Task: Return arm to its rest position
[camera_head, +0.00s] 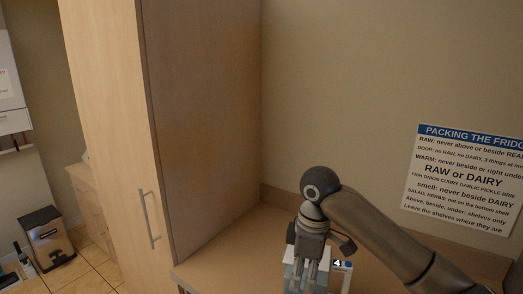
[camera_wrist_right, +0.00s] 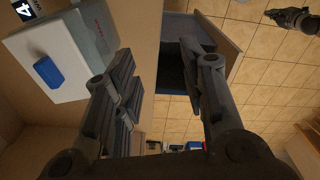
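My right arm (camera_head: 375,225) comes in from the right in the head view and bends down over the counter. Its gripper (camera_head: 307,275) points down there, in front of a white box with a "4" tag (camera_head: 338,264) that it partly hides. In the right wrist view my right gripper (camera_wrist_right: 163,75) has its two fingers wide apart with nothing between them. The white box (camera_wrist_right: 75,55) lies to the left of the fingers, apart from them. A dark gripper-like part (camera_wrist_right: 292,18), probably my left gripper, shows small at the top right; its fingers are unclear.
A tall wooden cabinet (camera_head: 205,120) with a metal handle stands left of the counter (camera_head: 225,245). A wall sign (camera_head: 465,180) hangs behind my right arm. A bin (camera_head: 47,238) stands on the tiled floor at far left. Open floor (camera_wrist_right: 270,90) shows in the wrist view.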

